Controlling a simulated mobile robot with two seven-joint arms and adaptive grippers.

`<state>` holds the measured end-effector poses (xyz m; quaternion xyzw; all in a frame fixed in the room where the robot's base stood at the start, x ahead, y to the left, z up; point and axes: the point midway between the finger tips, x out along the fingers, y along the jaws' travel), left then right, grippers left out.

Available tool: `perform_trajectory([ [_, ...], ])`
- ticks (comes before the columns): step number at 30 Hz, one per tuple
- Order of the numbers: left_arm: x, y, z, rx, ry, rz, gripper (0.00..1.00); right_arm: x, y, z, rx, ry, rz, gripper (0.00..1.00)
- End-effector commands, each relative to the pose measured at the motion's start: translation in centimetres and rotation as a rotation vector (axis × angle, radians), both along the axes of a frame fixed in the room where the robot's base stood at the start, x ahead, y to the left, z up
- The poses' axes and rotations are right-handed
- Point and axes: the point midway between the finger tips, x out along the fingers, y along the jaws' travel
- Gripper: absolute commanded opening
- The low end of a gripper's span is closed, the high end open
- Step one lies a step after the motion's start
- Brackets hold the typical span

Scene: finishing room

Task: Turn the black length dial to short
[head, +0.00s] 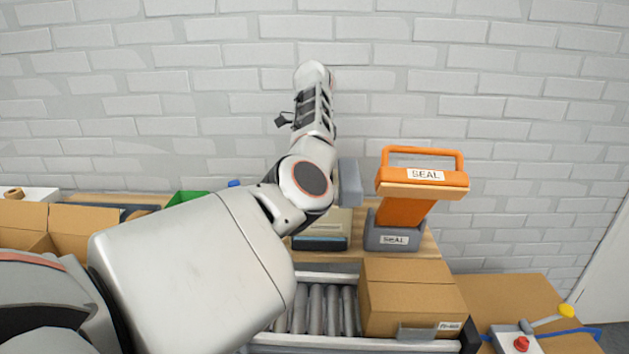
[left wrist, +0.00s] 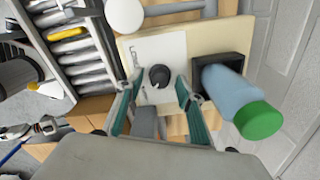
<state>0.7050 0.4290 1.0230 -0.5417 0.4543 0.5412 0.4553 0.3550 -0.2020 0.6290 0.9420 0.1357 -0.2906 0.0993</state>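The black length dial (left wrist: 159,76) shows in the left wrist view as a round knob on a white panel (left wrist: 167,46). Its setting and the small marks around it are too small to read. My left gripper (left wrist: 157,92) is open, with its two teal fingers apart, one on each side of the dial in the picture. Whether either finger touches the dial I cannot tell. In the head view my left arm hides the dial, and I cannot make out the fingers there.
An orange sealer (head: 405,208) stands right of my arm, behind a closed carton (head: 410,300) on the roller conveyor (head: 318,305). In the left wrist view, a bluish cylinder with a green end (left wrist: 258,119) sits close right of the panel. A brick wall is behind.

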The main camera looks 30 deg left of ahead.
Motion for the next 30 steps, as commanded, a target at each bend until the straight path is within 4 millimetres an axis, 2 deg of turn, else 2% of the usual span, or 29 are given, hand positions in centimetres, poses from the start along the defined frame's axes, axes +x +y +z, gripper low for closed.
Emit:
perform_trajectory([
  [7,0.0,0.0,0.9,0.000,0.000,-0.001,0.37,-0.1,-0.2,-0.2,-0.004,0.003,0.002,0.40],
  [21,0.0,0.0,9.7,0.000,-0.001,-0.002,0.37,0.0,0.0,-0.1,-0.001,0.001,0.000,0.40],
  [25,0.0,0.0,11.2,-0.001,-0.001,-0.001,0.37,0.0,0.0,-0.1,0.000,0.001,0.000,0.40],
  [30,0.0,0.0,11.9,0.000,0.001,-0.001,0.37,0.0,0.0,-0.1,0.000,0.001,0.000,0.40],
])
